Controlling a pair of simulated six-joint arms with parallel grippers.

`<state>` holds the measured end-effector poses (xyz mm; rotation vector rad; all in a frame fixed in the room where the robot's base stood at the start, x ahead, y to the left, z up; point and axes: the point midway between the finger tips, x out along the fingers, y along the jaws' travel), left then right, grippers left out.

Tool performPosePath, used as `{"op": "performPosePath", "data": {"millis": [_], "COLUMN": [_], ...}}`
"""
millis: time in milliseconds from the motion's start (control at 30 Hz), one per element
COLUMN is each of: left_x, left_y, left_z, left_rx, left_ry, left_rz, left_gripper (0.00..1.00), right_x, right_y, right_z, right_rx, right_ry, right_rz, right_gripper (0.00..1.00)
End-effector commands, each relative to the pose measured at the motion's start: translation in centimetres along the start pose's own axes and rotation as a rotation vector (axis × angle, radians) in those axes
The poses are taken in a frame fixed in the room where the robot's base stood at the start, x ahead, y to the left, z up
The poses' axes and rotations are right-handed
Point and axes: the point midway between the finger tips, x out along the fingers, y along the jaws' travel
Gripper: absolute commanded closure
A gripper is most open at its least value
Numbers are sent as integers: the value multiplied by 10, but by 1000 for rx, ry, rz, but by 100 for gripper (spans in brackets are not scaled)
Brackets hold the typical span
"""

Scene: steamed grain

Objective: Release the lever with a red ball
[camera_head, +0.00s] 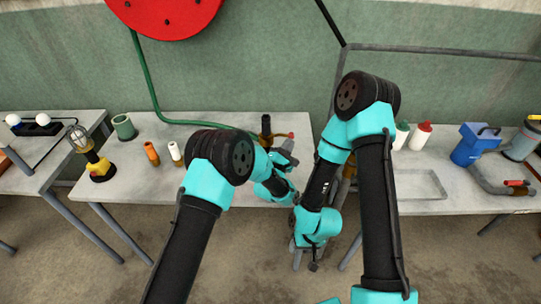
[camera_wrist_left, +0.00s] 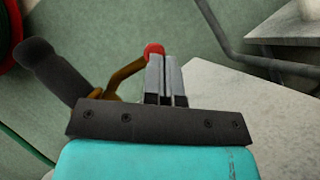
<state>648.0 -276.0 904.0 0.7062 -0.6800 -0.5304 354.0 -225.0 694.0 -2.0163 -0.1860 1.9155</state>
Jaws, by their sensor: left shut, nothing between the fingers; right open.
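The lever's red ball (camera_head: 291,134) stands at the back right of the middle table. In the left wrist view the red ball (camera_wrist_left: 154,49) shows at the left edge of my fingertips, on a bent brass-coloured lever (camera_wrist_left: 124,73). My left gripper (camera_wrist_left: 166,60) is shut with nothing between its fingers; whether it touches the ball I cannot tell. In the head view my left gripper (camera_head: 287,148) is close beside the ball. My right gripper (camera_head: 313,264) is open, pointing down low in front of the gap between tables, away from the lever.
A black cylinder (camera_wrist_left: 52,72) stands left of the lever; it also shows in the head view (camera_head: 266,124). The right table holds a blue container (camera_head: 472,145).

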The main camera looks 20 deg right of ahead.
Motion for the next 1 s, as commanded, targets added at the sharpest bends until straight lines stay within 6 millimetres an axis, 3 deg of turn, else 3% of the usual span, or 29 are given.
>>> {"op": "performPosePath", "data": {"millis": [267, 800, 1000], "left_x": [-20, -102, -120], "left_y": [4, 30, 36], "left_z": [2, 22, 27], "left_rx": [-1, -1, 0], "left_ry": [2, 2, 1], "left_rz": [0, -1, 0], "left_gripper": [100, 100, 100], "right_x": [0, 0, 0], "right_y": [0, 0, 0], "right_z": [0, 0, 0], "right_rx": [0, 0, 0], "right_ry": [0, 0, 0], "right_rz": [0, 0, 0], "right_gripper": [57, 57, 57]}}
